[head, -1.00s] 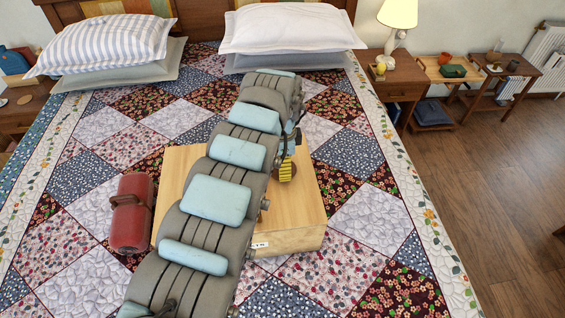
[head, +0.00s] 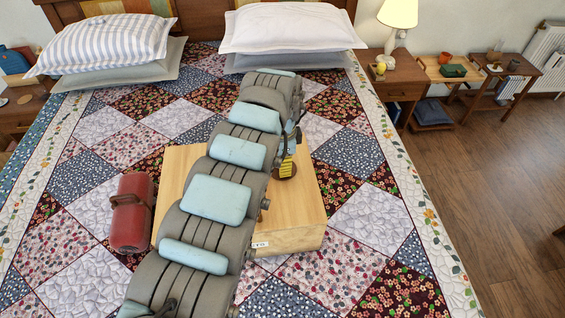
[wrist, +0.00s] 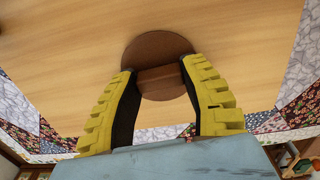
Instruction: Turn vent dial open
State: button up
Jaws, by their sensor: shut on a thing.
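The vent dial (wrist: 158,46) is a round brown disc with a raised bar (wrist: 158,76) across it. It sits on the pale wooden top of a box (wrist: 60,60), which lies on the bed in the head view (head: 300,205). My gripper (wrist: 158,70) has yellow ribbed fingers with dark inner pads. Its fingertips are closed on the two ends of the raised bar. In the head view my gripper (head: 287,170) shows only partly beside my arm, and the dial there is mostly hidden. A small white label (head: 260,245) is on the box's front; its text is too small to read.
A red canister (head: 132,212) with a handle lies on the quilt left of the box. Pillows (head: 290,28) are at the bed's head. A nightstand with a lamp (head: 397,20) stands right of the bed. The quilt right of the box is clear.

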jog(key=n, duration=0.3)
jog(key=shift+n, duration=0.4)
jog(key=n+p, duration=0.1)
jog(key=n, duration=0.3)
jog(key=shift+n, duration=0.3)
jog(key=n+p, duration=0.1)
jog(key=n, duration=0.4)
jog(key=shift+p, duration=0.3)
jog(key=shift+n+p, duration=0.7)
jog(key=shift+n, duration=1.2)
jog(key=o, duration=1.2)
